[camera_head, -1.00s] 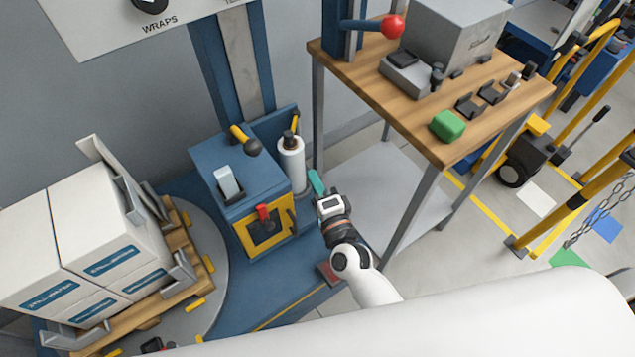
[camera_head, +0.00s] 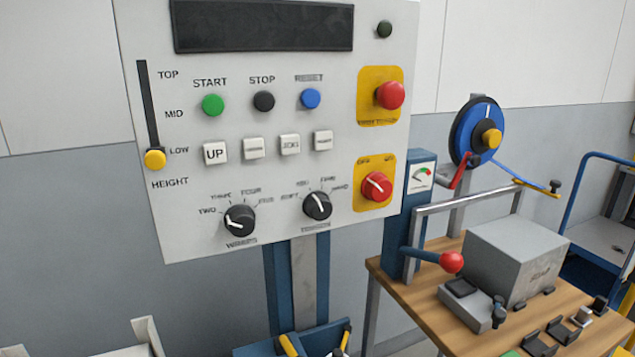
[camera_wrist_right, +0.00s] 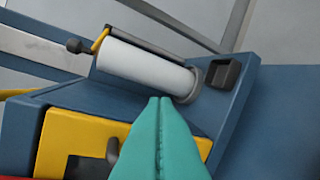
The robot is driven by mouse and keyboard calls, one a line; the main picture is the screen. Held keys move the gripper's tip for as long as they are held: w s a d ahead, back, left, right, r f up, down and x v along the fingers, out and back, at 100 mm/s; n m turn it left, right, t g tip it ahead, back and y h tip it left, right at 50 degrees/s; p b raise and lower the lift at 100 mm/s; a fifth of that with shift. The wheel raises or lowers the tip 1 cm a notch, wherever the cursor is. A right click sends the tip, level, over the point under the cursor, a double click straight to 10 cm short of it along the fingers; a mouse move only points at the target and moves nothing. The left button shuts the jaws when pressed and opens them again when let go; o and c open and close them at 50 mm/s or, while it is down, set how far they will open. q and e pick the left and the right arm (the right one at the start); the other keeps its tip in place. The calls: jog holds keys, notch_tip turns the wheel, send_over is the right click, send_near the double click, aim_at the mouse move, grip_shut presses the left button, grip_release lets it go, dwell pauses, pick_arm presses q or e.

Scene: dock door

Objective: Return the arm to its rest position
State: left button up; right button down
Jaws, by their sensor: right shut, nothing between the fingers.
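My right gripper (camera_wrist_right: 160,100) shows in the right wrist view, with its two teal fingers pressed together and nothing between them. Its tips appear just in front of the lower end of a white film roll (camera_wrist_right: 147,66); I cannot tell whether they touch it. No arm or gripper shows in the head view. My left gripper is in neither view.
In the wrist view, a blue housing (camera_wrist_right: 225,135) with a yellow-framed panel (camera_wrist_right: 62,128) and dark handle lies close around the fingers. The head view shows a control panel (camera_head: 280,135) and, at right, a wooden bench (camera_head: 425,310) with a grey box (camera_head: 515,262).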

jog(key=s+d+f+n+g+h+p, duration=0.1)
jog(key=s+d+f+n+g, duration=0.25)
jog(key=s+f, duration=0.6)
jog(key=s+d+f+n+g+p, duration=0.1)
jog(key=s+d+f+n+g, duration=0.3)
jog(key=s+f, duration=0.5)
jog(key=s+d+f+n+g+h, duration=0.1)
jog(key=s+d+f+n+g, duration=0.2)
jog(key=s, duration=0.6)
jog(key=s+d+f+n+g+h+p, duration=0.1)
jog(key=s+d+f+n+g, duration=0.2)
jog(key=s+f, duration=0.2)
jog(key=s, duration=0.3)
jog(key=shift+s+d, duration=0.25)
jog(key=shift+s, duration=0.15)
jog(key=c, duration=2.1)
grip_release()
jog(key=shift+f, duration=0.1)
jog(key=shift+c, duration=0.2)
